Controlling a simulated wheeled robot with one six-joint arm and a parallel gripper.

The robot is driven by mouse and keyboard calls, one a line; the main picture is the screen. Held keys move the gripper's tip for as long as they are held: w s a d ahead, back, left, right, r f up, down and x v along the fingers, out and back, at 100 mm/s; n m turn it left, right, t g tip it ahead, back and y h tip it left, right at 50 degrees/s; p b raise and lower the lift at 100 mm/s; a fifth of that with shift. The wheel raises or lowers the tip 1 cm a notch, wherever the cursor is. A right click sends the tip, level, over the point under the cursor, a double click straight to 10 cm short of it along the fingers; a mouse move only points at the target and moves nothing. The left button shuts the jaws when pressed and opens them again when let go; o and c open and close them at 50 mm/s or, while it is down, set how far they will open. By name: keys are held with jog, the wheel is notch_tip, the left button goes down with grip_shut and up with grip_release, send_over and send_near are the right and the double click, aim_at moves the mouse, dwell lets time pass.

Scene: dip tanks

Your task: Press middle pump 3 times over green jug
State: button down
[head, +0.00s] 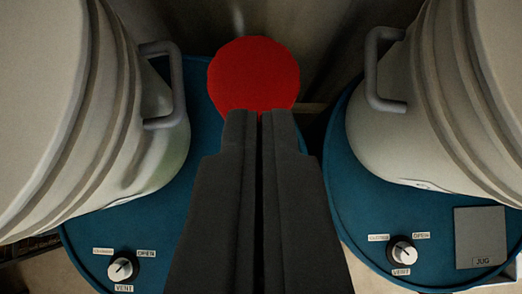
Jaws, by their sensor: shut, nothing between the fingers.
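A flat red round top (253,74) shows in the upper middle of the head view, between two pale tanks. It may be the head of the middle pump, but its body below is hidden. My gripper (258,114) is shut and empty, pointing up the picture. Its fingertips overlap the lower edge of the red top. I cannot tell whether they touch it. No green jug is in view. A grey square pad marked JUG (481,236) lies bare on the right blue base.
A left tank (60,120) and a right tank (440,100) with grey handles (176,85) (371,70) stand close on both sides. Their blue bases (185,215) (345,190) carry a left knob (123,269) and a right knob (402,253), with OPEN and VENT labels.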

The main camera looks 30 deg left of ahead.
jog(key=shift+v, duration=1.25)
